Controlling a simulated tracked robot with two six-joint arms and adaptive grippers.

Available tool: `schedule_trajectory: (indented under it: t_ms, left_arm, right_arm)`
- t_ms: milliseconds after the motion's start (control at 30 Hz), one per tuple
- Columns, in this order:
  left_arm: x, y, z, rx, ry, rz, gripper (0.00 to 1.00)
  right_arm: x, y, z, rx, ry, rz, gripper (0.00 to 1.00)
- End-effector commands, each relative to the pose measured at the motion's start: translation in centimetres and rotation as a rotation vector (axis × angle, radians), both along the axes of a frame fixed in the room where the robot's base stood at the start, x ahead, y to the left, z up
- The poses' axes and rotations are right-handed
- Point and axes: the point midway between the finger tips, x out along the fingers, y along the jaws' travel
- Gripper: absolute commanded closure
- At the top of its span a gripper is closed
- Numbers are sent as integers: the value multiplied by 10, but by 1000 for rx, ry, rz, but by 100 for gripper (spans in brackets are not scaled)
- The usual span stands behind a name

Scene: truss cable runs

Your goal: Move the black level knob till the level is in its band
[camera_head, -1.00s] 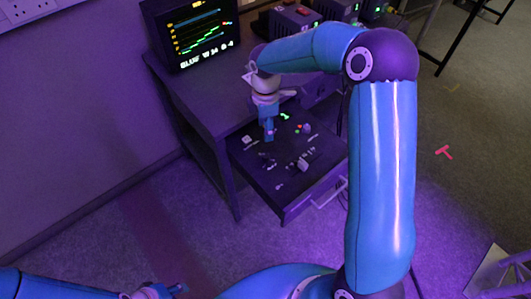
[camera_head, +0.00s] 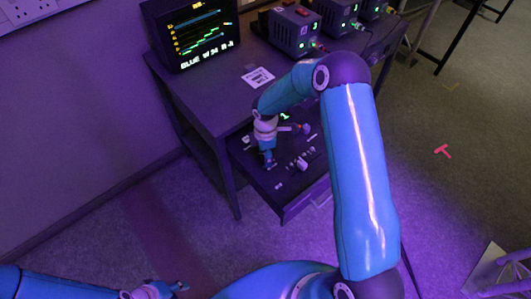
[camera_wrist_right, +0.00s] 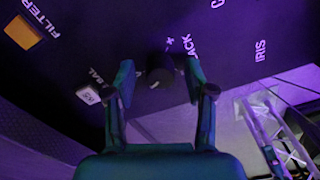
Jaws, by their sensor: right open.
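The black level knob (camera_wrist_right: 160,72) is a dark round knob with a plus mark beside it and lettering that ends in "ACK". In the right wrist view, my right gripper (camera_wrist_right: 158,80) is open with one finger on each side of the knob; I cannot tell whether either finger touches it. In the head view, the right gripper (camera_head: 268,162) is low over the pulled-out control panel (camera_head: 262,182), and the knob cannot be made out there. The monitor (camera_head: 190,36) shows coloured traces and a line starting "BLUE". My left gripper (camera_head: 168,290) is at the bottom left, away from the panel.
An orange button (camera_wrist_right: 23,32) marked FILTER and a white button (camera_wrist_right: 87,95) are near the knob. A white slider or lever (camera_head: 301,164) stands on the panel. Boxes with green displays (camera_head: 295,32) and a printed code card (camera_head: 258,77) are on the desk.

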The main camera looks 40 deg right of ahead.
Motion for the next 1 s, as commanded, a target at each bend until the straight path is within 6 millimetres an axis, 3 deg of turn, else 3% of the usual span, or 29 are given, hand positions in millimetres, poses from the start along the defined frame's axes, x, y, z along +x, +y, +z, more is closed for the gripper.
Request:
schedule_trajectory:
  t_ms: [133,433,767,1000]
  left_arm:
    - [0,0,0,0,0,0,63]
    - [0,0,0,0,0,0,63]
    - [0,0,-5,0,0,0,63]
    - [0,0,-23,0,0,0,63]
  right_arm:
    - [0,0,0,0,0,0,49]
    - [0,0,0,0,0,1,99]
    - [1,1,-1,-1,-2,-26,100]
    - [1,1,-3,0,-3,-134,100]
